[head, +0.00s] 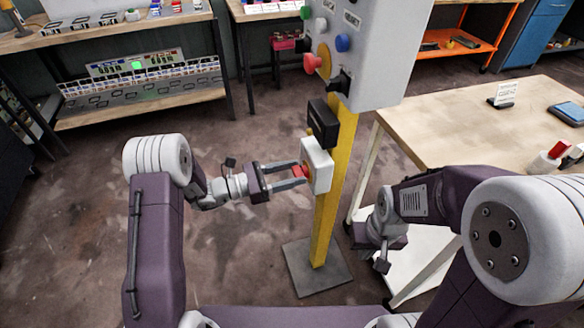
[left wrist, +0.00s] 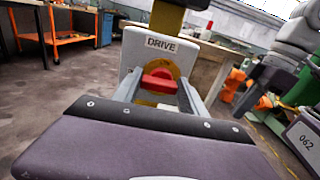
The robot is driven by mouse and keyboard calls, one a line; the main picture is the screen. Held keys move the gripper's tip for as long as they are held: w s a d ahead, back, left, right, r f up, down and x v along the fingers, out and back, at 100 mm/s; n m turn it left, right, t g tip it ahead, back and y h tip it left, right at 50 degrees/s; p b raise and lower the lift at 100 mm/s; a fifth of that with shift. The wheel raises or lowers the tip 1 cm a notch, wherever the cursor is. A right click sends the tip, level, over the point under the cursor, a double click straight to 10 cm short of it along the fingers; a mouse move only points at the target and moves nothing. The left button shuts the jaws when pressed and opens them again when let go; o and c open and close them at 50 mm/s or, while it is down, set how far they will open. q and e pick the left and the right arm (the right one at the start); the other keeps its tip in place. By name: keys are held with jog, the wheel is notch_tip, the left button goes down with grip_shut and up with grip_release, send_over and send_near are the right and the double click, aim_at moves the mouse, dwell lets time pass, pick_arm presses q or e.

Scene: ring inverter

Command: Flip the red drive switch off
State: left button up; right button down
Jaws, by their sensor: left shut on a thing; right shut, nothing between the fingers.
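The red drive switch (left wrist: 160,83) sits on a white box labelled DRIVE (left wrist: 132,50), within a yellow round plate. In the head view the white box (head: 319,165) is mounted on a yellow post (head: 327,220), and a bit of the red switch (head: 304,171) shows at its left face. My left gripper (head: 305,177) reaches in from the left with its fingers on either side of the red switch, shut on it. The fingers also show in the left wrist view (left wrist: 160,88). My right gripper (head: 382,262) hangs low at the right near the table, shut and empty.
A grey control box (head: 375,45) with coloured buttons and a black knob tops the post, with a small black box (head: 322,122) below it. A wooden table (head: 440,115) stands at the right. Shelving (head: 140,110) is at the back left. The floor left of the post is clear.

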pick_arm(q)
jog(key=o, duration=1.4)
jog(key=shift+c, duration=0.2)
jog(key=p+v, duration=0.2)
jog(key=v, duration=0.7)
